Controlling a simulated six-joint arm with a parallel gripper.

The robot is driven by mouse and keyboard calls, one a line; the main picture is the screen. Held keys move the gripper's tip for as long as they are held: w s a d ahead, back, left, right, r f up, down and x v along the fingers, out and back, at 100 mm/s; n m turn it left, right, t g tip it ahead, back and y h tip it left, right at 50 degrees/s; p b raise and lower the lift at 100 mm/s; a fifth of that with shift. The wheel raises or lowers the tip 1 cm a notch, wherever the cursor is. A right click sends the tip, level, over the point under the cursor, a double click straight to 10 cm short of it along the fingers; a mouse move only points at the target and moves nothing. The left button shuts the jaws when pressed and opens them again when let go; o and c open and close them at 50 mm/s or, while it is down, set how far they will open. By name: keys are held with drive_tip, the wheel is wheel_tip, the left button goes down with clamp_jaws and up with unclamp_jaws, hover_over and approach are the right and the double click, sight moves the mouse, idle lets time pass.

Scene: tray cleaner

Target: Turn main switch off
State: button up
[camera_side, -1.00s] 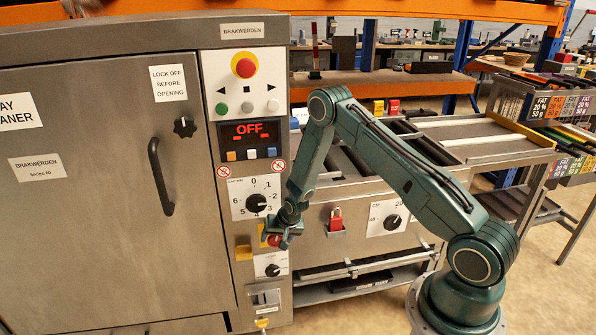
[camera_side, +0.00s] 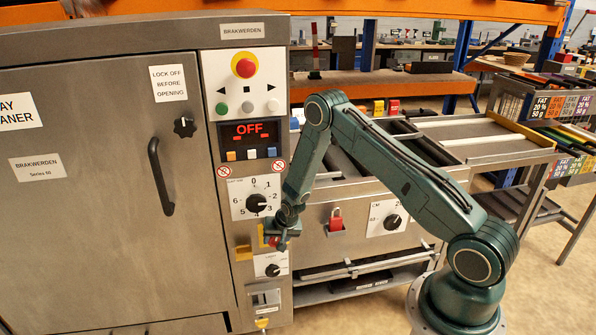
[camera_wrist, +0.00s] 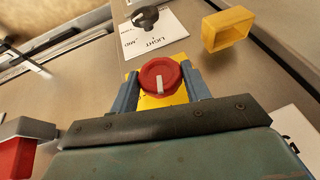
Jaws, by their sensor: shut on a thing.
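The main switch is a red round knob (camera_wrist: 160,77) with a white mark, on a yellow plate (camera_wrist: 149,101). In the wrist view the mark lies roughly upright in the picture. My gripper (camera_wrist: 159,86) has one blue-grey finger on each side of the knob and is shut on it. In the side view my gripper (camera_side: 275,239) is at the lower part of the control panel. It hides most of the switch there; a bit of the yellow plate (camera_side: 262,236) shows beside it.
A yellow bracket (camera_wrist: 228,32) sticks out close to the switch. A black light knob (camera_wrist: 146,18) sits on a white label just below the switch. A numbered dial (camera_side: 257,202) is above it. A red padlock (camera_side: 336,220) hangs to the right. The display (camera_side: 249,131) reads OFF.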

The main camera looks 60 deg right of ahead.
drive_tip(key=shift+w+a+g+h, duration=0.1)
drive_tip(key=shift+w+g+h, duration=0.05)
drive_tip(key=shift+g+h, duration=0.75)
drive_tip(key=o, duration=1)
drive_tip(key=shift+c, duration=0.2)
drive_tip(key=shift+r, duration=0.2)
drive_tip(key=v, duration=1.3)
drive_tip(key=shift+r, duration=0.25)
drive_tip(key=shift+r, duration=0.1)
